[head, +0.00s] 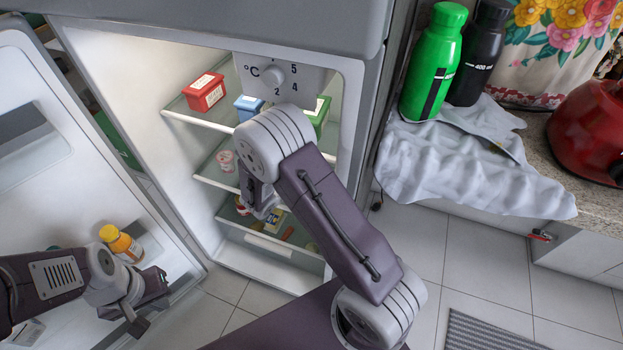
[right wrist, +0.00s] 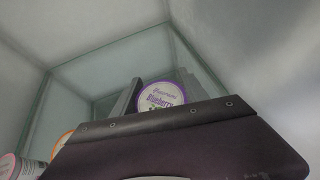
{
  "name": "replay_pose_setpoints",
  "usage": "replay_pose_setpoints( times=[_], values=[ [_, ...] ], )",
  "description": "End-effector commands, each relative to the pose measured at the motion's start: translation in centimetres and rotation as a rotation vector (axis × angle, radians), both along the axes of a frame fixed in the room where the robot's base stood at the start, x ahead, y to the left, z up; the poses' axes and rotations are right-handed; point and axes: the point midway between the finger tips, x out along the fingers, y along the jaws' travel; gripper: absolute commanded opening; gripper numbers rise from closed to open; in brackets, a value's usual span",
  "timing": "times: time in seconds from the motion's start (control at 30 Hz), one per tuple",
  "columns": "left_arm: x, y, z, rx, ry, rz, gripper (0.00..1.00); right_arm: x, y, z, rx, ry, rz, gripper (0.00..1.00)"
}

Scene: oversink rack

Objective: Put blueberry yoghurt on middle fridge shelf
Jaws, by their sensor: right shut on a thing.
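The blueberry yoghurt (right wrist: 161,96) shows in the right wrist view as a round lid with a purple rim and "Blueberry" lettering. My right gripper (right wrist: 150,108) is shut on it. In the head view my right arm reaches into the open fridge (head: 225,252), its gripper low in front of the shelves; the arm hides the yoghurt there. The middle fridge shelf (head: 207,177) is glass, with a pink-and-white cup (head: 225,161) on its left part. My left gripper (head: 143,301) is open and empty by the fridge door.
The upper shelf (head: 195,119) carries a red tub (head: 205,92), a blue tub (head: 248,106) and a green tub (head: 319,115). Several small items lie lower down. Cups with orange (right wrist: 61,143) and pink (right wrist: 22,168) lids show in the right wrist view.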

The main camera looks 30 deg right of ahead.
Motion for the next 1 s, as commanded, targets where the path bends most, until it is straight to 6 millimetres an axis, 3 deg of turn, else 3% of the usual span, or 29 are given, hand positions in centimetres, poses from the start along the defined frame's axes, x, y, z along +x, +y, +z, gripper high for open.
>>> replay_pose_setpoints(
  times=[0.2,0.43,0.77,0.8,0.87,1.0],
  values=[
    [0.0,0.0,-0.2,0.000,0.000,0.000,0.00,0.3,-0.5,-0.2,-0.002,0.001,0.002,0.06],
    [0.0,0.0,-2.3,0.000,0.000,0.000,0.00,0.2,-0.4,-3.8,-0.001,0.002,0.001,0.06],
    [0.0,0.0,-2.3,0.000,0.000,0.000,0.00,0.2,-0.4,-3.9,-0.001,0.000,0.000,0.06],
    [0.0,0.0,-2.2,0.000,0.000,0.000,0.00,0.2,-0.4,-3.8,0.000,0.000,0.000,0.59],
    [0.0,0.0,-2.2,0.000,0.000,0.000,0.00,0.2,-0.4,-3.8,0.000,0.000,0.000,0.73],
    [0.0,0.0,-2.2,0.000,0.000,0.000,0.00,0.2,-0.4,-3.8,0.000,0.001,0.000,0.73]
  ],
)
